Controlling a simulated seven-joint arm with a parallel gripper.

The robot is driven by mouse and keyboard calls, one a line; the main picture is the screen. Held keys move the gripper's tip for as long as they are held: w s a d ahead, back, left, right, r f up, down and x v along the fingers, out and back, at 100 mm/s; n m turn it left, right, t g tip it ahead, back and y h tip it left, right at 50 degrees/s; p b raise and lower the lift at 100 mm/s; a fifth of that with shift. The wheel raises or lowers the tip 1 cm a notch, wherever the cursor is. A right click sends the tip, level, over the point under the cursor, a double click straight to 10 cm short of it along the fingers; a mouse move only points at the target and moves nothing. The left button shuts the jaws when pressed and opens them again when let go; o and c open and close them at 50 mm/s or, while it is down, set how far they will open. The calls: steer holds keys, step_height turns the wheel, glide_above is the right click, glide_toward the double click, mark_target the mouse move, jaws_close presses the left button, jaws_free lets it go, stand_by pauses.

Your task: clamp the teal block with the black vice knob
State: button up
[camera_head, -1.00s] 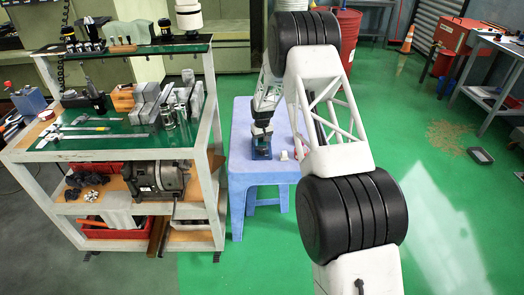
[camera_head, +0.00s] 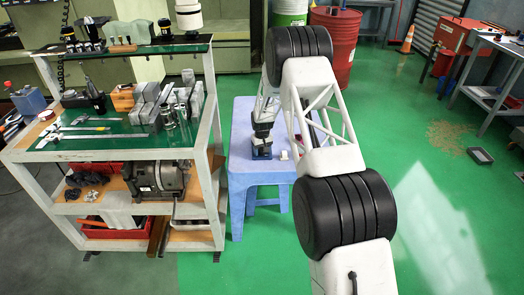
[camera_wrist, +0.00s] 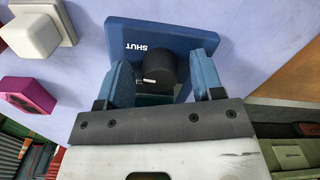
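The blue vice (camera_wrist: 190,35) with the word SHUT on its plate is at the top middle of the wrist view. It also shows small on the table in the head view (camera_head: 261,153). The round black vice knob (camera_wrist: 155,68), with a small white mark, stands in front of the plate. My gripper (camera_wrist: 164,62) is open, with one blue finger on each side of the knob and a gap to it on both sides. A teal sliver shows below the knob; I cannot tell whether it is the teal block. In the head view my arm partly covers the vice.
A white square piece (camera_wrist: 38,32) and a magenta hexagonal piece (camera_wrist: 27,96) are left of the vice on the pale blue table (camera_head: 243,170). A tooling cart (camera_head: 115,150) with tools stands to the left of the table.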

steer(key=c, duration=0.9)
steer(key=shift+m, duration=2.7)
steer(key=o, duration=0.9)
steer(key=shift+o, duration=0.2)
steer(key=shift+r, duration=0.15)
